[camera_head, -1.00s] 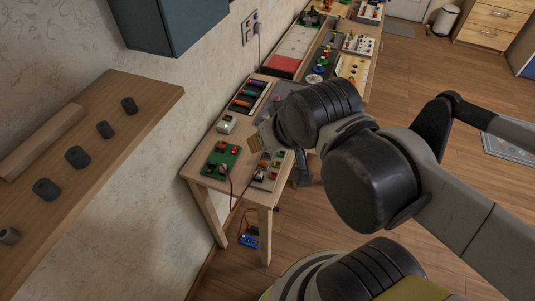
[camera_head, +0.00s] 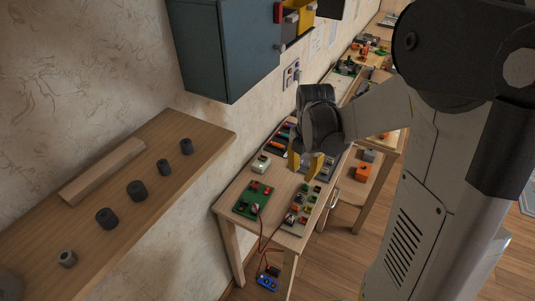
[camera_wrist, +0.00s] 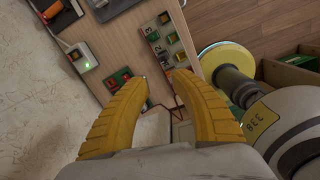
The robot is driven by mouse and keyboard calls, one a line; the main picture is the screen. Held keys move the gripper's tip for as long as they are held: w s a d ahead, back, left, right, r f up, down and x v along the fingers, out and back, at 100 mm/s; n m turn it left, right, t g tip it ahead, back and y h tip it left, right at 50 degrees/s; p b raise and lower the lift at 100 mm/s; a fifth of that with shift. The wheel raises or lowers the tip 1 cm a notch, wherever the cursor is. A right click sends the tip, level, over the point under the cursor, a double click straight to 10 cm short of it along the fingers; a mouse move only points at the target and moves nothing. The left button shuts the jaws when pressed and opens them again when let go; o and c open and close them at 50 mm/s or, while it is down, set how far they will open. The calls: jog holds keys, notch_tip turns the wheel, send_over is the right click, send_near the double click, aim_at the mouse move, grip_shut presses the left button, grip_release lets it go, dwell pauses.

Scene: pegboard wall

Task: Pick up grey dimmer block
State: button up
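My gripper (camera_head: 305,166) has yellow fingers, spread apart with nothing between them, above the wooden table (camera_head: 232,201). In the wrist view the open gripper (camera_wrist: 162,82) points down toward the table. A small light grey block (camera_head: 261,164) sits at the table's wall side, left of the gripper. It shows in the wrist view (camera_wrist: 83,58) with a green light, left of the fingers and apart from them. A darker grey block (camera_head: 369,155) sits lower, right of the gripper. I cannot tell which one is the dimmer.
A green board (camera_head: 252,200) with red parts and a grey board (camera_head: 299,217) of small modules lie on the table. Red and black wires hang over its edge. A wall shelf (camera_head: 190,134) with dark cylinders is at left. A blue-grey cabinet (camera_head: 228,52) hangs above.

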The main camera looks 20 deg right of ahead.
aim_at(300, 197)
jog(key=f+n, duration=0.1)
jog(key=f, duration=0.1)
jog(key=f+n+b, duration=0.1)
jog(key=f, duration=0.2)
jog(key=d+f+n+b, duration=0.1)
jog(key=f, duration=0.2)
jog(key=shift+w+f+g, duration=0.25)
jog(key=shift+w+g, duration=0.15)
jog(key=f+b, duration=0.1)
jog(key=f, duration=0.2)
jog(key=f+b, duration=0.1)
jog(key=f, duration=0.1)
jog(key=shift+s+a+f+b, duration=0.1)
jog(key=shift+s+f+b, duration=0.1)
jog(key=shift+f+b, duration=0.2)
jog(key=shift+r, duration=0.1)
jog(key=c, duration=0.6)
